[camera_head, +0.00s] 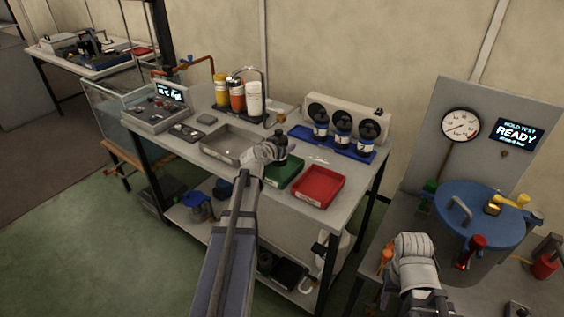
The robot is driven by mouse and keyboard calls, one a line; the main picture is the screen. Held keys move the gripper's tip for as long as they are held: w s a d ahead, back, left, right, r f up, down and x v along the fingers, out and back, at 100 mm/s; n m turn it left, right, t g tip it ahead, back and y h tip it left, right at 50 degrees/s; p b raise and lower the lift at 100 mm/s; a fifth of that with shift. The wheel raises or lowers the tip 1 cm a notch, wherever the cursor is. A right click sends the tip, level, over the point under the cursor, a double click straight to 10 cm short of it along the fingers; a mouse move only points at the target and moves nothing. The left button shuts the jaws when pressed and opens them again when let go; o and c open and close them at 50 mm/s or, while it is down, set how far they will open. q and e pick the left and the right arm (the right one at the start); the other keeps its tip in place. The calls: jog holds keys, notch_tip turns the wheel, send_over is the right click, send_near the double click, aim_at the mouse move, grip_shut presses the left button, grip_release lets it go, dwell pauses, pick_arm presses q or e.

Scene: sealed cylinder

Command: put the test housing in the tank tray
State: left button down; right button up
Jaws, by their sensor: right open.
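My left gripper (281,140) is over the bench between the grey tray and a green tray. Its dark fingers are too small to read, and whether it holds something is unclear. My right gripper (413,299) is open at the lower right, beside the blue-lidded tank (476,215).
The green tray (284,171) and a red tray (319,187) lie along the bench front. Coloured bottles (237,95) stand behind the grey tray. A gauge (461,125) and a READY screen (515,134) are on the panel behind the tank. Floor shows between bench and tank table.

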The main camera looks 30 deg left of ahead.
pick_arm(q)
notch_tip(320, 180, down, 4)
jog(key=b, duration=0.3)
jog(key=shift+b, duration=0.4)
jog(key=shift+r, duration=0.1)
grip_release()
